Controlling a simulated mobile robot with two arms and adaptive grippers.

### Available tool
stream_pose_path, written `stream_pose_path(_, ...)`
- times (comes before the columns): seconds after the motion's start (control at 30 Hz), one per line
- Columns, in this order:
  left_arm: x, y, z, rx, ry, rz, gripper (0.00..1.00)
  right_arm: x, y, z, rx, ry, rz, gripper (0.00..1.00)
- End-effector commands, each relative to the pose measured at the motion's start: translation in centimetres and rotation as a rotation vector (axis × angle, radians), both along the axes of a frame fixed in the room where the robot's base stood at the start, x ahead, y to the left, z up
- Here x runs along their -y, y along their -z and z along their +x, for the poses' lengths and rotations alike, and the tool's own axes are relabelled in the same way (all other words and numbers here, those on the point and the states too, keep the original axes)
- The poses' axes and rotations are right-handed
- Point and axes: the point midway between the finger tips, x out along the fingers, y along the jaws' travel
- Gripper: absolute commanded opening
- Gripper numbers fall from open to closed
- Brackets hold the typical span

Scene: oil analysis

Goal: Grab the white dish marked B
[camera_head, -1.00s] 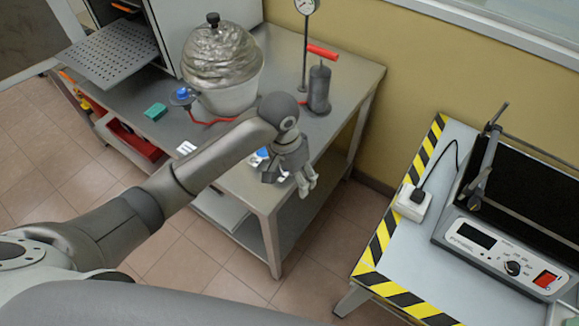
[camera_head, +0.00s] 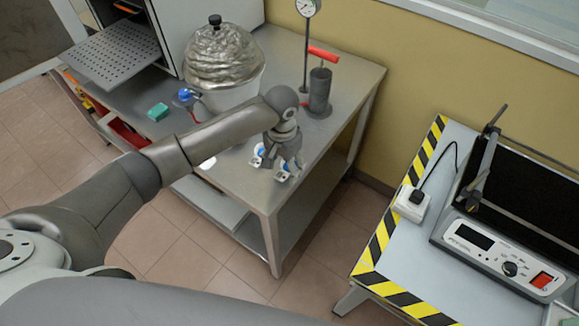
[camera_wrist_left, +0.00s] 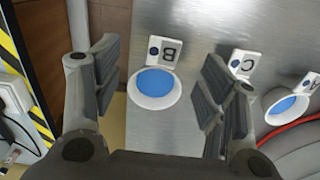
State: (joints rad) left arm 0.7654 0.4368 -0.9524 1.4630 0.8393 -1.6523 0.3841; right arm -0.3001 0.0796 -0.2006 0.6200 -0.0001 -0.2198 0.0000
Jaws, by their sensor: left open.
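The white dish marked B (camera_wrist_left: 153,92) sits on the metal table with blue contents in its round bowl and a tag lettered B at its far side. My left gripper (camera_wrist_left: 155,80) is open, with one finger on each side of this dish and visible gaps between. In the head view my left gripper (camera_head: 281,168) is above the table's front right part, and dish B (camera_head: 282,177) shows only partly around the fingers. A similar dish marked C (camera_wrist_left: 240,66) is just right of the right finger, which partly hides it. My right gripper is not in view.
Another white dish (camera_wrist_left: 295,98) with blue contents lies further right, near a red cable (camera_wrist_left: 290,128). A metal-wrapped vessel (camera_head: 222,65) and a dark hand pump (camera_head: 319,92) stand on the table (camera_head: 335,128) behind my arm. Floor separates it from the striped table (camera_head: 410,255).

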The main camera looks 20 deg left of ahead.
Motion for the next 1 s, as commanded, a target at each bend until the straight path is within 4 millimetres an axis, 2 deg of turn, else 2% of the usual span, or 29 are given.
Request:
stream_pose_path(0.07,-0.3,1.1,-0.3,-0.004,-0.001,0.003,0.67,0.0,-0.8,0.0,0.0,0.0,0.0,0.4)
stream_pose_path(0.2,-0.3,3.0,-0.3,-0.001,0.0,0.002,0.67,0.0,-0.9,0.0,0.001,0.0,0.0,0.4)
stream_pose_path(0.5,-0.2,3.7,-0.2,0.0,0.001,0.001,0.67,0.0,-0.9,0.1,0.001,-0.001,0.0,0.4)
stream_pose_path(0.87,-0.3,3.6,-0.2,0.0,0.001,0.001,0.22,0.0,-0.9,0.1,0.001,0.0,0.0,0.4)
stream_pose_path(1.0,-0.3,3.6,-0.2,0.0,0.0,0.001,0.19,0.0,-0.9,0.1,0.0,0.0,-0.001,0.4)
